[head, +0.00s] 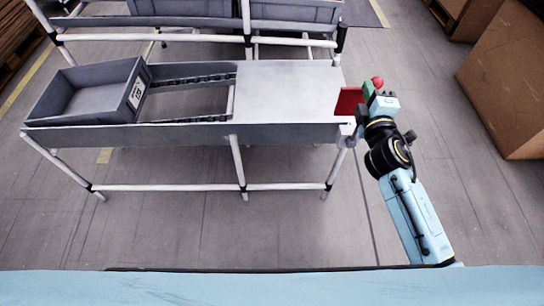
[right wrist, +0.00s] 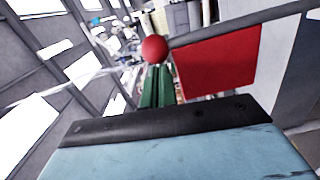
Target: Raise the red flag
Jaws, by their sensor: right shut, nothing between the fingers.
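The red flag (head: 347,101) is at the right end of the grey table, partly hidden behind my right gripper. It also shows in the right wrist view (right wrist: 218,62), attached along a thin grey pole (right wrist: 245,25). A red ball (head: 377,82) sits at the pole's end, and it shows in the right wrist view (right wrist: 154,48). My right gripper (head: 368,89) is shut and empty, its green fingers (right wrist: 155,86) together just below the ball in the wrist picture. Whether they touch the ball, I cannot tell. My left gripper is out of view.
The grey table (head: 285,90) has a clear top at right, a roller track (head: 190,82) and a grey bin (head: 85,90) at left. Another table stands behind. Cardboard boxes (head: 515,75) stand at right. The floor right of the table is open.

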